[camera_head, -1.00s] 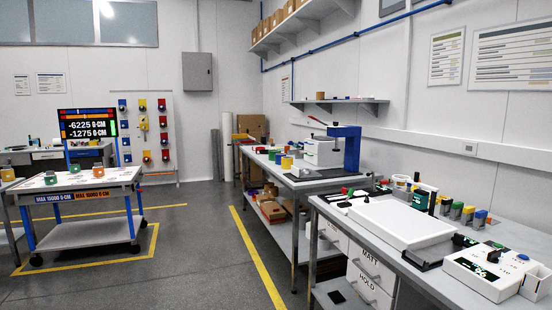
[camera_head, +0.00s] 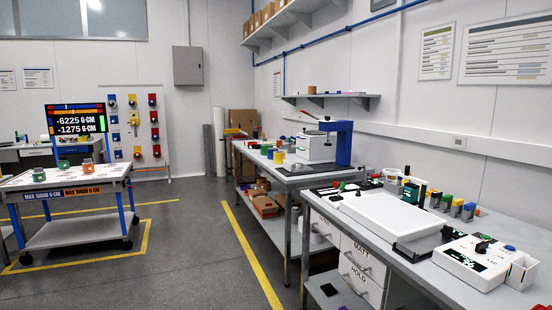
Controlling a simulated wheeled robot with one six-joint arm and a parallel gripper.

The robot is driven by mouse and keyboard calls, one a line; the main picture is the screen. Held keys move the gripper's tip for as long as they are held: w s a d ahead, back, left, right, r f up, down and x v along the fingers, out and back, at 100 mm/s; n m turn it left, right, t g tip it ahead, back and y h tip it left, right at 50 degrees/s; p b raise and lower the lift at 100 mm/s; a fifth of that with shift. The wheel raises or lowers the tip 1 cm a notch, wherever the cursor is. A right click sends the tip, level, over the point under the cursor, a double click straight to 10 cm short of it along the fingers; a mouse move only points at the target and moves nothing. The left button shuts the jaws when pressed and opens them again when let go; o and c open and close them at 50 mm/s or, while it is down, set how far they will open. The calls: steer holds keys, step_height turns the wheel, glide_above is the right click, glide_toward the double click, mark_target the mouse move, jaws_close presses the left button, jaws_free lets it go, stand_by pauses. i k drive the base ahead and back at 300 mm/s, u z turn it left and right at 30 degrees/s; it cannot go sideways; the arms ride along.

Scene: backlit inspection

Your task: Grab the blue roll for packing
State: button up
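On the middle bench (camera_head: 306,182), a few small coloured rolls stand in a short row near its front edge. The yellow roll (camera_head: 279,157) is clearest. A small dark blue shape (camera_head: 271,153) shows just behind it; it may be the blue roll, but it is too small to be sure. A blue block (camera_head: 468,212) stands at the end of a row of coloured pieces on the near right bench; it looks like a block in a grey holder, not a roll. My gripper is not in view.
The near right bench holds a white tray (camera_head: 393,216) and a control box (camera_head: 472,262). A blue press (camera_head: 341,142) stands on the middle bench. A wheeled cart (camera_head: 75,231) stands at left. The floor (camera_head: 195,255) between cart and benches is clear.

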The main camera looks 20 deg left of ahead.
mark_target(270, 151)
steer(key=u, duration=0.35)
steer(key=i, duration=0.9)
steer(key=u, duration=1.15)
steer(key=i, duration=2.1)
steer(key=u, duration=0.5)
steer(key=i, duration=2.1)
steer(key=z, duration=0.7)
steer(key=i, duration=2)
steer(key=z, duration=0.9)
steer(key=i, duration=0.55)
steer(key=z, duration=0.2)
